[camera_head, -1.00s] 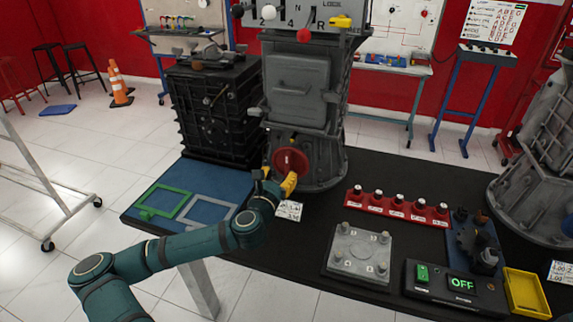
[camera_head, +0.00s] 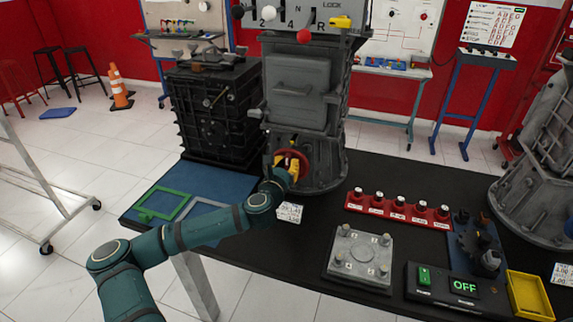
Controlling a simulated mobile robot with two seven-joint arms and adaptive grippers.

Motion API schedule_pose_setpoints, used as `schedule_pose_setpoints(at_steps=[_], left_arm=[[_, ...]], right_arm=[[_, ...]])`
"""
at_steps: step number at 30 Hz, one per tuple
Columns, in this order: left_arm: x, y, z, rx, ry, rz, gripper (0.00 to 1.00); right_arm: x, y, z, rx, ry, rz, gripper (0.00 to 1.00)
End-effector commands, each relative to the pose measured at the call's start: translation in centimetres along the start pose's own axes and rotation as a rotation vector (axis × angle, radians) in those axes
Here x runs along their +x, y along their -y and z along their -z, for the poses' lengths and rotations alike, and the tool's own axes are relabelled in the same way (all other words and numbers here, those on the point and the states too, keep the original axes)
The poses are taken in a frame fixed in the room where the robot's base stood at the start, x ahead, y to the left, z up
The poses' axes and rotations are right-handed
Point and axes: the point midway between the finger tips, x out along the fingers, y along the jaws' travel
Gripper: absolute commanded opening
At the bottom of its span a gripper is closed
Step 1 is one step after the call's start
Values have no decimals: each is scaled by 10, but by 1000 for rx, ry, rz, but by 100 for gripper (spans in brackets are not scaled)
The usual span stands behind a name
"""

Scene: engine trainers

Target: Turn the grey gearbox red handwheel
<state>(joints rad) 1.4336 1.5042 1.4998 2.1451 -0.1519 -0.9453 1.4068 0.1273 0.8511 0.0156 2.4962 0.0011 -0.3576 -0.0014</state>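The grey gearbox (camera_head: 299,92) stands upright at the back middle of the black table. Its red handwheel (camera_head: 305,160) sits low on its front face. My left gripper (camera_head: 290,163), with yellow fingers, is at the handwheel and covers much of its middle and left side. The fingers overlap the wheel in this view; I cannot tell whether they are closed on it. My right gripper is not in view.
A black gearbox block (camera_head: 213,112) stands left of the grey gearbox. Right of my arm are a red knob strip (camera_head: 397,208), a grey plate (camera_head: 359,257), a switch box with an OFF display (camera_head: 455,289) and a yellow tray (camera_head: 529,296). A label card (camera_head: 289,212) lies below the handwheel.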

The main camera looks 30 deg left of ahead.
Motion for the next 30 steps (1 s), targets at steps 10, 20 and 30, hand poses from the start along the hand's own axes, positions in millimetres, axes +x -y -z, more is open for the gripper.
schedule_pose_setpoints(at_steps=[10, 20, 30], left_arm=[[0, 1, -1, 30, 0, 0, 0], [0, 6, -1, 230, 0, 0, 0], [1, 16, 2, 552, 2, 1, 0]], right_arm=[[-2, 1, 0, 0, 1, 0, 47], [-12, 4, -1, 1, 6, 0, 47], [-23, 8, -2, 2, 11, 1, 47]])
